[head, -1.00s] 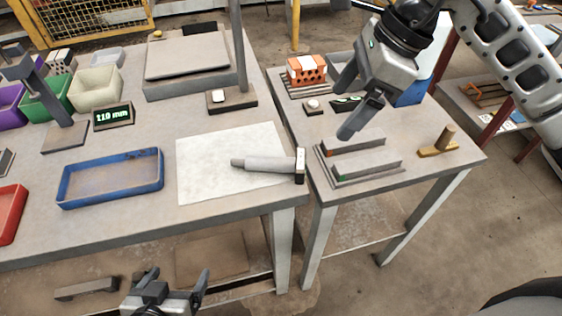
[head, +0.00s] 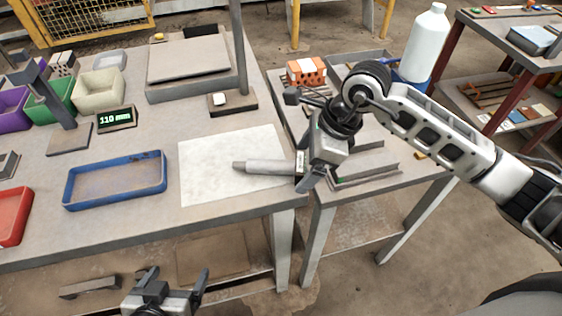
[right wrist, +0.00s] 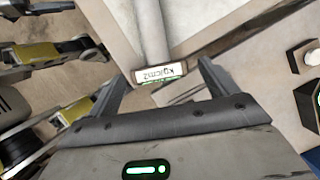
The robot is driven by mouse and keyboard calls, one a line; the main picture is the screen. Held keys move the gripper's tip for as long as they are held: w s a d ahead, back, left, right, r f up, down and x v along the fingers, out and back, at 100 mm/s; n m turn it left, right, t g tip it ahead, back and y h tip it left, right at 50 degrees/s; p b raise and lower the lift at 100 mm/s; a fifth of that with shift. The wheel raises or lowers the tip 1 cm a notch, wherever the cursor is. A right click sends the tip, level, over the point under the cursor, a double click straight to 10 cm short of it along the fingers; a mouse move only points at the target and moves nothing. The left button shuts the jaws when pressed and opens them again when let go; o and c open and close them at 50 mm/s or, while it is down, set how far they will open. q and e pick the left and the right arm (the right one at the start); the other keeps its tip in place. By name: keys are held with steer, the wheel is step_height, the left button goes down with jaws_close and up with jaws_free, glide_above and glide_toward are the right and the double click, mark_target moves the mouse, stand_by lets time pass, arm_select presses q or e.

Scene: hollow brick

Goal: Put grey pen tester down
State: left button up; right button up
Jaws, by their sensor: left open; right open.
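The grey pen tester (head: 265,167) lies on a white sheet (head: 205,152) at the right edge of the main table, its square labelled head (head: 299,163) pointing right. My right gripper (head: 303,140) is open at the head end. In the right wrist view the tester's head (right wrist: 160,73) with a "kg/cm2" label shows between the two spread fingers, which do not appear closed on it. My left gripper (head: 177,275) is open and empty, low in front of the table.
A blue tray (head: 115,203) stands left of the sheet. A side table holds an orange hollow brick (head: 306,71) and a slotted rack (head: 365,176), partly hidden by my right arm. A small display (head: 115,118) reads 110 mm. A white bottle (head: 425,45) stands behind.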

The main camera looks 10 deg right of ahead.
steer(key=shift+a+f, duration=0.2)
steer(key=shift+f, duration=0.3)
steer(key=shift+w, duration=0.1)
steer(key=c, duration=1.3)
steer(key=shift+o, duration=0.2)
steer(key=shift+r, duration=0.1)
